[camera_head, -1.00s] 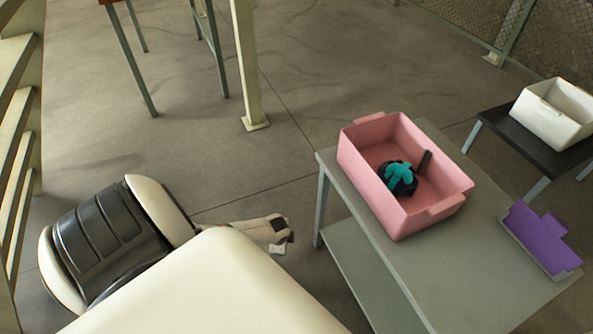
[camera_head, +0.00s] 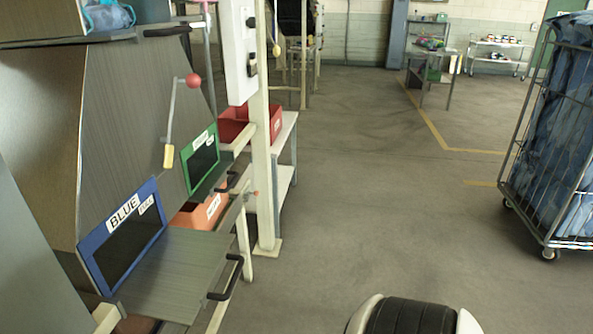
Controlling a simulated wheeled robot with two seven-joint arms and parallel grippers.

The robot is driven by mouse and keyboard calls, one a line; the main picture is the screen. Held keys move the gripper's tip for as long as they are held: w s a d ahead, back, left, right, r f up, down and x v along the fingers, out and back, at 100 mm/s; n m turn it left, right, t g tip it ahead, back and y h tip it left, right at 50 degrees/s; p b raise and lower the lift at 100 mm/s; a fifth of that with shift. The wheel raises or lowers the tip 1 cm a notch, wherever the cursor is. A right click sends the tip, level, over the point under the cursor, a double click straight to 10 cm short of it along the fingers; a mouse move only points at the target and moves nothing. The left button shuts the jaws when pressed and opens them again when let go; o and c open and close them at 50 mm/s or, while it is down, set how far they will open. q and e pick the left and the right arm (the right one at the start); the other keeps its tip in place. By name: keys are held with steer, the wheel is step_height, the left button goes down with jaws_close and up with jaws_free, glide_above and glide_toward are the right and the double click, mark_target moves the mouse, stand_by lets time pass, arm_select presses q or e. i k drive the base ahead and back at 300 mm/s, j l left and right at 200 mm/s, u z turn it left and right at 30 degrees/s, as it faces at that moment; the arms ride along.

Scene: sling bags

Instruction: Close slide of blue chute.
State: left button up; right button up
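The blue chute (camera_head: 90,246) is at the lower left, a dark opening in a blue frame with a white "BLUE" label (camera_head: 124,214). Its slide (camera_head: 172,268), a flat grey panel, sticks out level below the opening toward the right. A dark handle (camera_head: 231,278) is on the slide's outer edge. The opening above the slide is uncovered. Neither gripper shows in the head view. A white and black part of my own body is at the bottom edge.
A green-framed chute (camera_head: 203,157) sits behind the blue one. A cream post (camera_head: 264,170) stands right of the chutes. An orange bin (camera_head: 200,211) is partly hidden behind the slide. A wheeled cage (camera_head: 556,140) with blue bags stands at the right. The middle floor is clear.

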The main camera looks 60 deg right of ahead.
mark_target(178, 275)
steer(key=z, duration=1.35)
